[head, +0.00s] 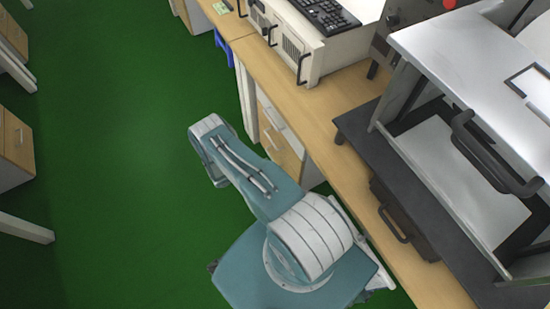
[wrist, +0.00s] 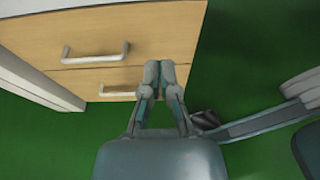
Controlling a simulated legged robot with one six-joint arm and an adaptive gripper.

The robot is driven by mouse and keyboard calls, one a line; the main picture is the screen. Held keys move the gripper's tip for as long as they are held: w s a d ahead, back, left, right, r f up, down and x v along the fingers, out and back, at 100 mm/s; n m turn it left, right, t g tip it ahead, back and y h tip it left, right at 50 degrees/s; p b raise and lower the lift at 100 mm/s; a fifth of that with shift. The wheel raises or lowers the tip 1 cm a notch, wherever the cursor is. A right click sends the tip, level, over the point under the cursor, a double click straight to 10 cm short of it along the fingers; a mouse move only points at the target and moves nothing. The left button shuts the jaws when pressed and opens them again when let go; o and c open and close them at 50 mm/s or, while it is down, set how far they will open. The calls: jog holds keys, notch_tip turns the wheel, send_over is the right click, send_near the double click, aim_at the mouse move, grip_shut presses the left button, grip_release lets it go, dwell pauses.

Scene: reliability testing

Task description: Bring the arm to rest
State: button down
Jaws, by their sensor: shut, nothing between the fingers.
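My gripper (wrist: 159,68) shows in the wrist view with its two fingers together and nothing between them. Its fingertips appear in front of a wooden drawer cabinet (wrist: 150,32) with pale handles; whether they touch it I cannot tell. In the head view my teal and white arm is folded low beside the workbench, over the green floor. My gripper is hidden there behind the arm links.
A wooden workbench (head: 343,130) runs along the right, bearing a rack unit (head: 290,42), a keyboard (head: 325,14) and a metal machine with a handle (head: 490,160). Drawers (head: 282,135) sit below the bench. Green floor (head: 120,150) is clear to the left.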

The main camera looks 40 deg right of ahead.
jog(key=shift+v, duration=0.85)
jog(key=w+a+r+m+y, duration=0.2)
jog(key=w+r+m, duration=0.1)
jog(key=r, duration=1)
jog(key=w+a+r+m+y, duration=0.2)
jog(key=r+m, duration=0.1)
jog(key=r, duration=1)
jog(key=w+a+r+m+y, duration=0.2)
jog(key=w+a+r+m, duration=0.1)
jog(key=r, duration=0.9)
jog(key=s+a+r+m+t+y, duration=0.3)
jog(key=s+a+r, duration=0.3)
jog(key=s+r, duration=0.5)
jog(key=s+a+r+m+t+y, duration=0.3)
jog(key=s+a+r+t+y, duration=0.2)
jog(key=s+r, duration=0.6)
jog(key=shift+s+a+r+t, duration=0.25)
jog(key=shift+a+r+t, duration=0.35)
jog(key=shift+a+r, duration=0.25)
